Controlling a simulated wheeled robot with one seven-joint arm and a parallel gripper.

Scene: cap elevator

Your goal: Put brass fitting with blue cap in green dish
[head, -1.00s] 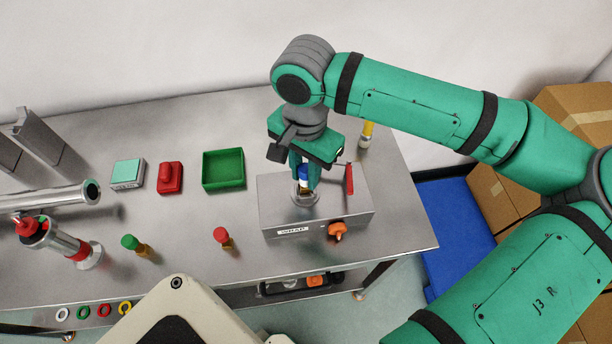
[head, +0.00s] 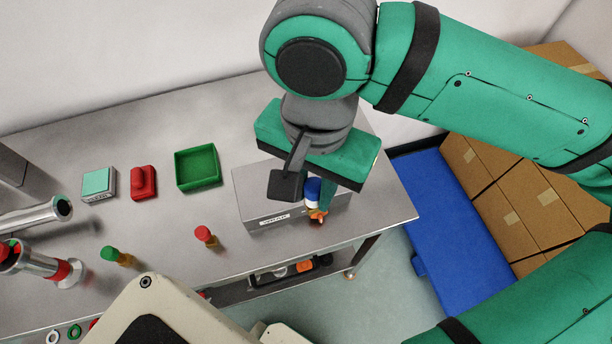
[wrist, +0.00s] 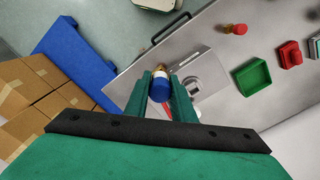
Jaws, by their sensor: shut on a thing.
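The brass fitting with the blue cap (wrist: 160,88) is between the fingers of my gripper (wrist: 160,92) in the wrist view, with a white band below the blue. In the head view the blue cap (head: 313,188) shows under my gripper, raised above the front of the grey metal box (head: 262,198). My gripper is shut on it; the fingers are mostly hidden in the head view. The green dish (head: 198,168) is an empty square tray on the table, left of the box. It also shows in the wrist view (wrist: 252,77).
A red block (head: 143,183) and a pale green-topped block (head: 99,184) lie left of the dish. Metal tubes (head: 40,215) are at far left.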

